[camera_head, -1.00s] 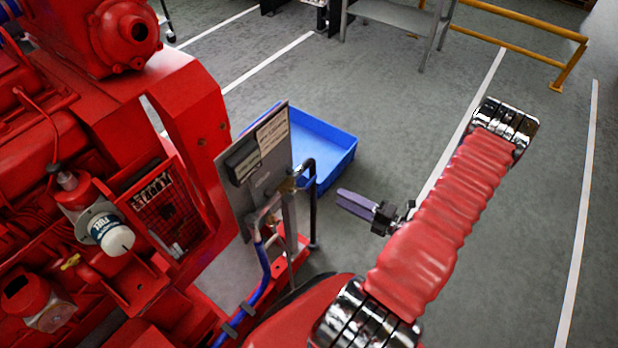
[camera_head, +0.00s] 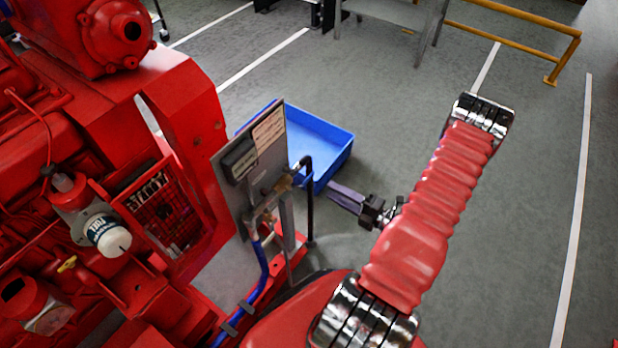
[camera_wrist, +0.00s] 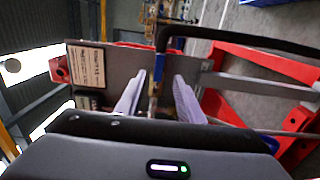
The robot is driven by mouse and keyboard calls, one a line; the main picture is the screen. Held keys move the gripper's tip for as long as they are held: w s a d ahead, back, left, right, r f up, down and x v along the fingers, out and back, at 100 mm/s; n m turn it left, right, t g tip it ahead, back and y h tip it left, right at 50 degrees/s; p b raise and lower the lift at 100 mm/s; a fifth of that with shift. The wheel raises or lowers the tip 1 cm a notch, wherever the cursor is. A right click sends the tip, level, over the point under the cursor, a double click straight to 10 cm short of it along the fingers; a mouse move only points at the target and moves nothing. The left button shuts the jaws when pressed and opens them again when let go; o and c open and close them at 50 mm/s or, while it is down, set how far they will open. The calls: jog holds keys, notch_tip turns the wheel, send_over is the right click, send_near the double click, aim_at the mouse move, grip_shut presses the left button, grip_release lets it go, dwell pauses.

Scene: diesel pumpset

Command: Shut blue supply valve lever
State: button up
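My gripper (camera_head: 345,199) reaches left towards the panel post, at the right of the black bent pipe (camera_head: 308,190). In the wrist view the two pale purple fingers (camera_wrist: 159,76) are apart with nothing clamped between them. A brass and blue fitting shows in the gap beyond the fingertips; I cannot tell how far. In the head view brass valve fittings (camera_head: 267,218) sit below the panel, above the blue hose (camera_head: 262,264). Another brass fitting (camera_head: 283,184) joins the black pipe. The blue lever is too small to make out clearly, and its position cannot be told.
The grey panel (camera_head: 250,165) with labels stands beside the red engine (camera_head: 180,110). A blue tray (camera_head: 335,150) lies on the floor behind. The black pipe crosses near the fingers in the wrist view (camera_wrist: 240,42). The floor at right is clear.

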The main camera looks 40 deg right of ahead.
aim_at(310, 179)
jog(key=shift+x, duration=5.2)
jog(key=shift+c, duration=0.3)
grip_shut()
